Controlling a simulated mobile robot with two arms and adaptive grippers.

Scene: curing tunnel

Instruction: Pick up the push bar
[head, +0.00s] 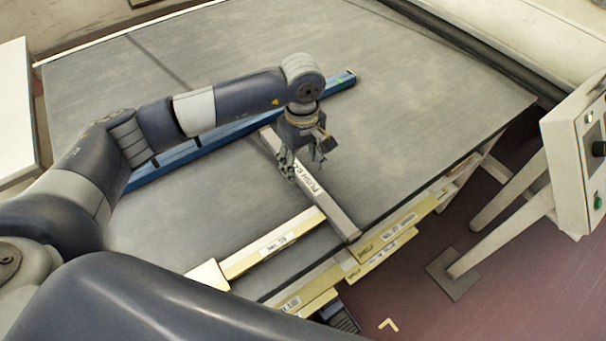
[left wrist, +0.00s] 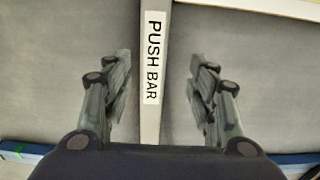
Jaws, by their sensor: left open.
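The push bar (head: 331,207) is a long pale grey bar with a white "PUSH BAR" label. It lies across the dark grey table top, from near the blue rail to the front edge. My left gripper (head: 303,172) is above its middle, pointing down. In the left wrist view the push bar (left wrist: 152,120) runs between the two open fingers of my left gripper (left wrist: 158,90), with a gap on each side. Part of the bar is hidden behind the gripper in the head view. My right gripper is in neither view.
A blue rail (head: 213,136) lies on the table (head: 420,120) behind the bar. A cream strip (head: 272,248) with a label runs along the front edge. A control box (head: 580,160) on a stand is at the right. The table's right part is clear.

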